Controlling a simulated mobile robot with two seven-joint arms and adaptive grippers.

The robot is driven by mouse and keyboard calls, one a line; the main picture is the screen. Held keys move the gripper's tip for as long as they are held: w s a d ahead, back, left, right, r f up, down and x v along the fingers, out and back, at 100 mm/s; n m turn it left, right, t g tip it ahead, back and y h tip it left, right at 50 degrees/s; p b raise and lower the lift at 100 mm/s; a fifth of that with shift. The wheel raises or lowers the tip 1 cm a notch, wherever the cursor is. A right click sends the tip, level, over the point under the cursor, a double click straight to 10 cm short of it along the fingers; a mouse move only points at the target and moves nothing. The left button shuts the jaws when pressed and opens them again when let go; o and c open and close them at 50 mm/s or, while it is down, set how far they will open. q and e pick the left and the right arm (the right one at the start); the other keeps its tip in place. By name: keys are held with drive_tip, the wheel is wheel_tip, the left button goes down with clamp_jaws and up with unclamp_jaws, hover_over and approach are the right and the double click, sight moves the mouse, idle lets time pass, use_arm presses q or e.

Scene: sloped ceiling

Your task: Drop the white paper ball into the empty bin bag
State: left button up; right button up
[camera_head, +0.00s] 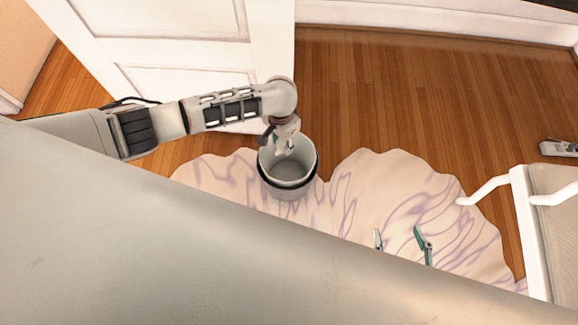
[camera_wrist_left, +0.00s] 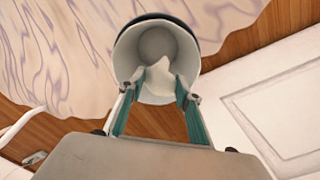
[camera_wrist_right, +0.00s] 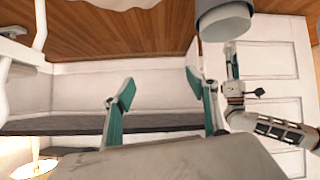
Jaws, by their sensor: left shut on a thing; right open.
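My left gripper (camera_head: 284,150) is over the bin's mouth, pointing down. In the left wrist view its teal fingers are shut on the white paper ball (camera_wrist_left: 159,80), a crumpled pale lump seen against the bin's inside. The ball's exact height relative to the rim is unclear. My right gripper (camera_head: 400,238) is open and empty above the rug, right of the bin.
A pale rug (camera_head: 365,185) with purple veins lies on the wooden floor (camera_head: 400,90). A white panelled door (camera_head: 175,55) is behind my left arm. A white-framed piece of furniture (camera_head: 520,215) stands at the right. The floor behind the bin is clear.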

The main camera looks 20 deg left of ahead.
use_arm(q)
drive_tip(key=shift+s+f+b, duration=0.1)
drive_tip(key=shift+f+b, duration=0.25)
drive_tip(key=shift+f, duration=0.55)
drive_tip(key=shift+r, duration=0.1)
drive_tip(key=o, duration=0.8)
wheel_tip(320, 180, up, 12)
use_arm(e)
drive_tip(key=shift+w+a+r, duration=0.25)
drive_tip(key=shift+a+r, duration=0.2)
drive_tip(key=shift+a, duration=0.1)
use_arm(q)
drive_tip(key=shift+d, duration=0.1)
use_arm(e)
drive_tip(key=shift+w+r, duration=0.1)
